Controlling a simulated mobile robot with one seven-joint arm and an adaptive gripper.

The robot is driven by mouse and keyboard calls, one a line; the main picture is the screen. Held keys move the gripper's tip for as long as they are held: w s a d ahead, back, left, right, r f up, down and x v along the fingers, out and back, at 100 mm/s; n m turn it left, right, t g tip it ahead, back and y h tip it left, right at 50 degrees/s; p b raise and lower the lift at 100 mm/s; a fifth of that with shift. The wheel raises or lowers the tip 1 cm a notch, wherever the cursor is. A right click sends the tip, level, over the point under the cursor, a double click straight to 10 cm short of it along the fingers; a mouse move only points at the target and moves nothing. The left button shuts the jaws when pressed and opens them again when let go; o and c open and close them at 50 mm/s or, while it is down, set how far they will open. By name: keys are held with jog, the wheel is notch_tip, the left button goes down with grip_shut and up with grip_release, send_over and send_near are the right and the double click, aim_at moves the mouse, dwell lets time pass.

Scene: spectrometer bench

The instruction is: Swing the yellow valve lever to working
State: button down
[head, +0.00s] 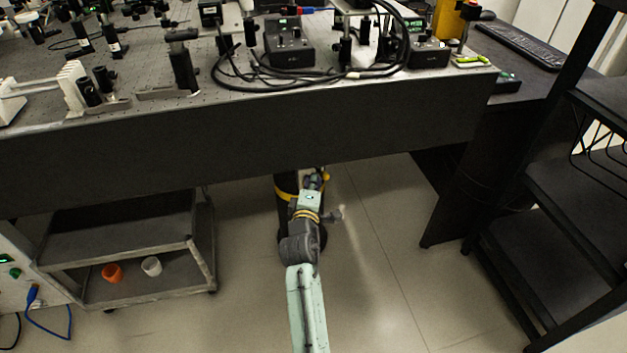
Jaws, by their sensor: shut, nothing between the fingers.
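My gripper (316,177) is small in the head view, low under the front edge of the bench. It is shut, with nothing seen in it. Yellow shows right beside it, against a dark upright cylinder (284,207) with a yellow band (286,192). My arm covers much of this cylinder. I cannot tell whether any of this yellow is the valve lever, nor which way a lever points. A yellow-green piece (472,60) lies on the bench's right front corner, far from my gripper; I cannot tell what it is.
The dark bench (240,135) overhangs my gripper, its top crowded with optics, black boxes and cables. A grey cart (205,262) with an orange cup (112,272) and a white cup (151,266) stands left. A black rack (500,285) stands right. The floor (385,260) between is clear.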

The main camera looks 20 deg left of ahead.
jog(key=shift+r, duration=0.1)
jog(key=w+d+p, duration=0.1)
jog(key=d+p, duration=0.1)
jog(key=shift+w+p, duration=0.15)
jog(key=shift+p, duration=0.2)
jog(key=shift+a, duration=0.1)
